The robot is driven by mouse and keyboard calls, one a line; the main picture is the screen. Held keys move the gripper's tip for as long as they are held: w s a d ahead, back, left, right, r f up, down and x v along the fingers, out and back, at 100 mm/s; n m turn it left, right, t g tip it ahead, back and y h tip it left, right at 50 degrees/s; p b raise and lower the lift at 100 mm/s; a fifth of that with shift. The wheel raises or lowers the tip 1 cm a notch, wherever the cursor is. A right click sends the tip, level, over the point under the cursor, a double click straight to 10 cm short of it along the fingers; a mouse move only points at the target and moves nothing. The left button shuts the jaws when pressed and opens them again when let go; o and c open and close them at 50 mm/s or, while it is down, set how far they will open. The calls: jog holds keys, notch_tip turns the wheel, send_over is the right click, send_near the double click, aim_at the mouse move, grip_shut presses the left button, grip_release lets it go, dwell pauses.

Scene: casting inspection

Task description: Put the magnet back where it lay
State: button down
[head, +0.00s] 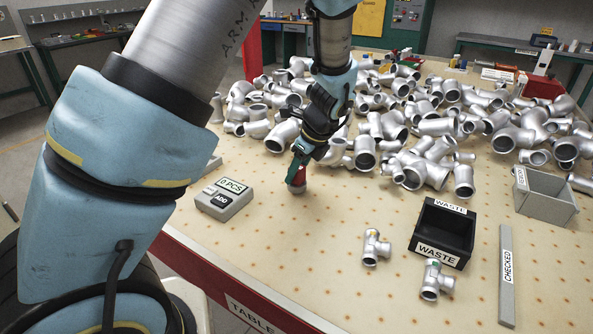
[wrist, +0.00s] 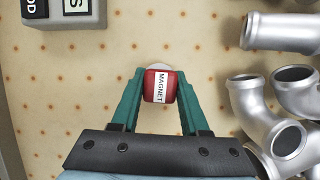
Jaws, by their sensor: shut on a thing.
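The magnet (wrist: 160,86) is a small red block with a white "MAGNET" label and a pale round end. My gripper (wrist: 158,92) is shut on it, with a green finger on each side. In the head view the magnet (head: 297,179) hangs below my gripper (head: 299,165), over or on the tabletop to the right of the counter box. I cannot tell whether the magnet touches the table.
A grey counter box (head: 224,198) marked "0 PCS" and "ADD" stands left of the magnet. Many metal pipe fittings (head: 403,130) lie heaped behind. A black waste bin (head: 443,232), two loose fittings (head: 376,247), a "CHECKED" strip (head: 507,275) and a grey bin (head: 545,194) are to the right.

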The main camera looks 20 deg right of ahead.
jog(key=shift+f, duration=0.2)
jog(key=shift+f, duration=0.1)
jog(key=shift+f, duration=0.35)
jog(key=shift+c, duration=2)
grip_release()
jog(key=shift+r+b, duration=0.15)
jog(key=shift+b, duration=0.4)
